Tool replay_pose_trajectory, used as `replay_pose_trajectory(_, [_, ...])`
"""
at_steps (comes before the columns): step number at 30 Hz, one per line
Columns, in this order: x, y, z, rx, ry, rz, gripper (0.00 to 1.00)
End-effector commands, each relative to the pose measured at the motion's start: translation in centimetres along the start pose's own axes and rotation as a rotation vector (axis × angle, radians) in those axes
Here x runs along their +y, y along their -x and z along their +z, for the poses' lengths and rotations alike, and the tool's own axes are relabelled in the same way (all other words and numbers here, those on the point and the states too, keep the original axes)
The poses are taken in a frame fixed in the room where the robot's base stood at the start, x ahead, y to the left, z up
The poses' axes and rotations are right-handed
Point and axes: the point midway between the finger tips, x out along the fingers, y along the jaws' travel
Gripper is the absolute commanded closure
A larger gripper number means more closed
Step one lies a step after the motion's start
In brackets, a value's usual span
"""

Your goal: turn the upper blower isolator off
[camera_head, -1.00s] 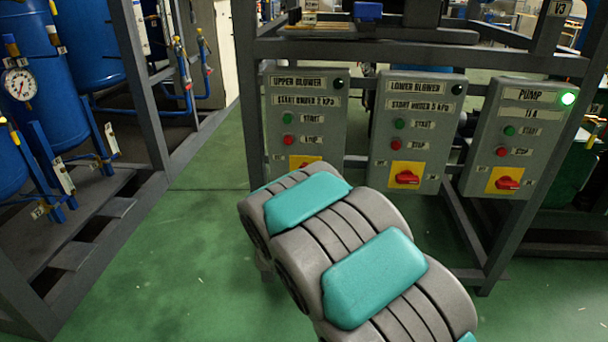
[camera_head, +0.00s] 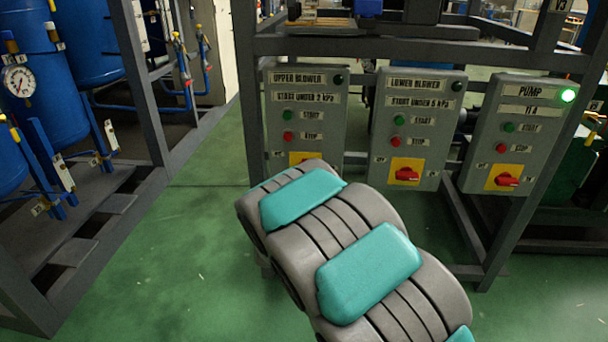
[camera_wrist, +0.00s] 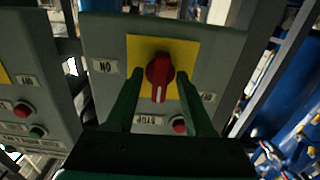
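The upper blower panel (camera_head: 305,110) is a grey box with a dark lamp, a green start button and a red stop button. Only the top of its yellow isolator plate (camera_head: 300,157) shows in the head view; my arm hides the rest. In the wrist view, which is upside down, the red isolator knob (camera_wrist: 159,76) sits on the yellow plate, its handle standing roughly vertical with a white mark at the lower end. My gripper (camera_wrist: 162,102) is open, its green fingers on either side of the knob's handle in that view. I cannot tell if they touch it.
The lower blower panel (camera_head: 412,125) and the pump panel (camera_head: 519,130), with its lit green lamp, stand to the right. A grey frame (camera_head: 400,46) carries the panels. Blue tanks (camera_head: 95,45) stand left; green floor (camera_head: 190,240) between is clear.

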Motion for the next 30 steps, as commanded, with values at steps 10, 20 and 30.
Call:
replay_pose_trajectory(10, [-0.2,1.2,-0.1,0.002,-0.001,-0.003,0.47])
replay_pose_trajectory(20, [-0.1,6.3,0.1,-0.002,-0.001,-0.001,0.47])
replay_pose_trajectory(30, [0.0,7.8,-0.1,0.002,-0.001,0.0,0.47])
